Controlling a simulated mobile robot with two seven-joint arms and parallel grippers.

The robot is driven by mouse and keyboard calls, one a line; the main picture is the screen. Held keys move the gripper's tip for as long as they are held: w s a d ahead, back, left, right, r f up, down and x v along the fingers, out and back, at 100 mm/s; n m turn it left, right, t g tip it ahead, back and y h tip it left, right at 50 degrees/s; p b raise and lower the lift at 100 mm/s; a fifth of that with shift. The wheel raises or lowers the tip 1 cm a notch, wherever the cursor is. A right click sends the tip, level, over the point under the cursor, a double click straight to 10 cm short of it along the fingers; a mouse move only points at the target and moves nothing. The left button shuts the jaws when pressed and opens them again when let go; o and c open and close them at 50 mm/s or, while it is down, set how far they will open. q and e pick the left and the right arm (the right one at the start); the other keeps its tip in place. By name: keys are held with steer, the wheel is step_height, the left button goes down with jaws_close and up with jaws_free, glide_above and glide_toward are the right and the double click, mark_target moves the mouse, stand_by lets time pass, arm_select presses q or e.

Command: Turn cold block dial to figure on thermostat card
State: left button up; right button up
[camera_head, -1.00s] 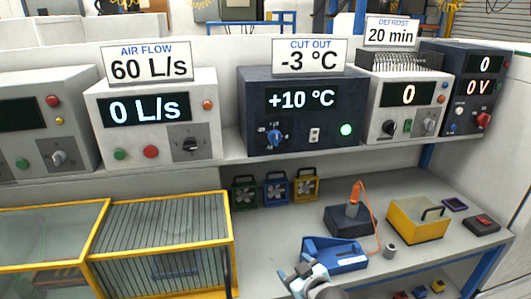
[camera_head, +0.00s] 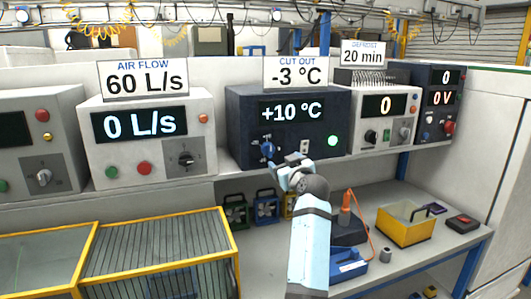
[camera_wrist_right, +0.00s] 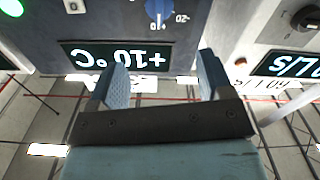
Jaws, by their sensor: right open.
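The dark blue thermostat unit (camera_head: 240,118) stands on the shelf and its display (camera_head: 291,110) reads +10 °C. The white card (camera_head: 296,72) on top reads CUT OUT -3 °C. The blue dial (camera_head: 267,149) is at the lower left of the unit's front; the wrist view shows it upside down (camera_wrist_right: 158,10), partly cut off by the top edge. My right gripper (camera_head: 288,170) is just below and right of the dial, apart from it. In the wrist view its two fingers (camera_wrist_right: 163,65) are open with nothing between them. My left gripper is not in view.
A small switch (camera_head: 305,146) and a lit green button (camera_head: 333,140) sit right of the dial. The air flow unit (camera_head: 205,125) stands to the left, the defrost unit (camera_head: 362,118) to the right. Below are a yellow-framed case (camera_head: 150,245) and a yellow box (camera_head: 404,232).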

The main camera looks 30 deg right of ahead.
mark_target(271, 150)
steer(key=p+x, duration=0.1)
steer(key=x, duration=1.2)
steer(key=shift+d+f, duration=0.1)
steer(key=shift+f, duration=0.1)
steer(key=c, duration=0.9)
